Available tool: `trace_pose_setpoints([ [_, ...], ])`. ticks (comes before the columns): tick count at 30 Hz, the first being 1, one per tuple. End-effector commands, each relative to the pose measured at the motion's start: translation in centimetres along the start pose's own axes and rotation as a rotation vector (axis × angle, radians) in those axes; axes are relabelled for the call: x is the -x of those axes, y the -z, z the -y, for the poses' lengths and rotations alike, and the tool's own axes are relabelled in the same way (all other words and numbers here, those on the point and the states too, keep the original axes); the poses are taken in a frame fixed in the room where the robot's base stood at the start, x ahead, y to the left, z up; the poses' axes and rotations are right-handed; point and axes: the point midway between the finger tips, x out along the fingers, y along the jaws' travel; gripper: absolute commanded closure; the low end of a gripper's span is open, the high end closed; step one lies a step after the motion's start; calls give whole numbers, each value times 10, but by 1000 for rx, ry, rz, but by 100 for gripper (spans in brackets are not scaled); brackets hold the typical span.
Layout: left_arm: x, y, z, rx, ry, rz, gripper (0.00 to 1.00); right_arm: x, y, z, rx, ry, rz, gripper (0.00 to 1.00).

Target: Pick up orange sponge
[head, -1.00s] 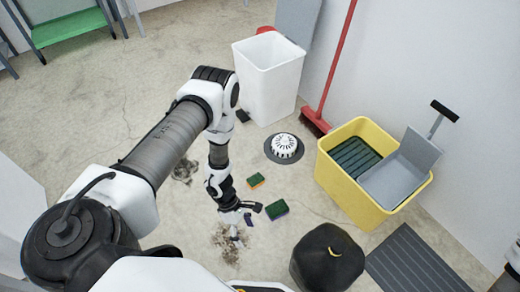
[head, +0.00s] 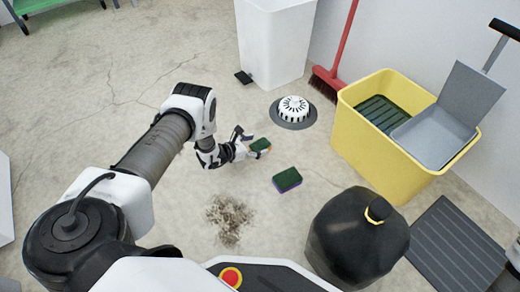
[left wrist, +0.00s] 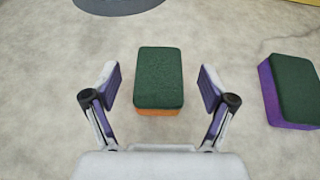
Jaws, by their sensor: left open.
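The orange sponge (left wrist: 158,80) has a dark green top and an orange lower layer. It lies flat on the floor, and in the head view (head: 261,145) it is right by my left gripper's fingers. My left gripper (left wrist: 157,88) is open in the left wrist view, with one finger on each side of the sponge's near part and a gap on both sides. In the head view my left gripper (head: 254,146) is low over the floor. My right gripper is not in view; only a bit of dark arm shows at the lower right edge.
A second sponge, green over purple (head: 287,180), lies to the right. Bare floor is at left.

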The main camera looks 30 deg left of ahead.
Motion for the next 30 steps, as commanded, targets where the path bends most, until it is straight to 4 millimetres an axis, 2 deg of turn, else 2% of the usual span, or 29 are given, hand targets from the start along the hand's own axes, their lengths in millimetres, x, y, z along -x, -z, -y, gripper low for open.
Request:
trace_pose_setpoints([
  [1, -14, 8, -1, -2, 1, 2, 17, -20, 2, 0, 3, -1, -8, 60],
  [3, -26, 7, -1, -2, 2, 0, 17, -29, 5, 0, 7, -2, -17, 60],
  [6, -33, 3, -1, 0, 1, 0, 17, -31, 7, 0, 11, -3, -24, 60],
  [11, -32, 0, -1, 1, 1, -1, 17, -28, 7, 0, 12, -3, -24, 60],
  [12, -32, 1, -1, 1, 1, -2, 27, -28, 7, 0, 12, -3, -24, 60],
  [17, -31, 1, -1, 1, 1, -2, 56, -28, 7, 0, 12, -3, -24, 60],
  [27, -31, 1, -1, 1, 1, -2, 58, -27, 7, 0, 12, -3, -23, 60],
  [30, -28, -8, -1, 0, 1, -2, 58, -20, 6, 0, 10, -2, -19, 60],
])
